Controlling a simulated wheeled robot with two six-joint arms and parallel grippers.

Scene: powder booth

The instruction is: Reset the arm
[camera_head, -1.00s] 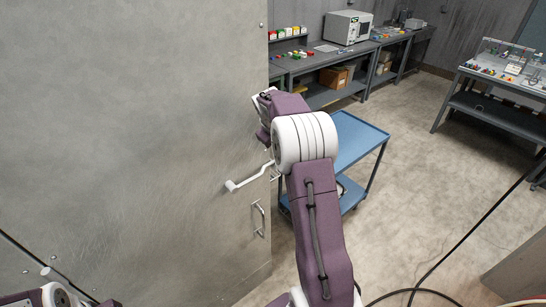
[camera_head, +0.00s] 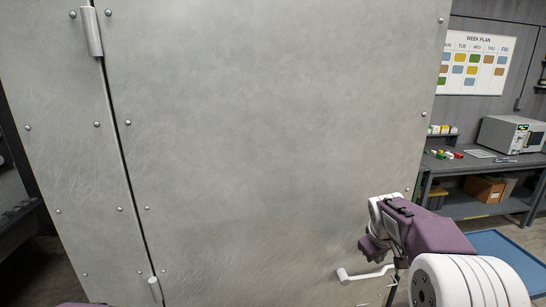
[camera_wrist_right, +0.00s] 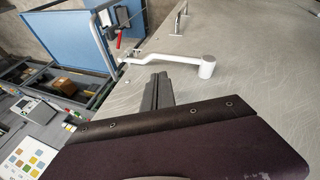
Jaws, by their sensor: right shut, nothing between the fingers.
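My right arm comes in at the lower right of the head view, with purple links and a white ribbed joint. Its gripper (camera_head: 372,250) is beside the grey metal door panel (camera_head: 270,140), just above a white lever handle (camera_head: 365,275). In the right wrist view the dark fingers (camera_wrist_right: 157,92) are together, with nothing between them. The lever handle (camera_wrist_right: 205,66) lies beyond the fingertips, and the fingers look apart from it. My left gripper is not in view.
A grey workbench (camera_head: 470,170) carries a white oven-like box (camera_head: 510,133). A week plan board (camera_head: 478,62) hangs on the back wall. A hinge (camera_head: 91,32) marks the door's left side.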

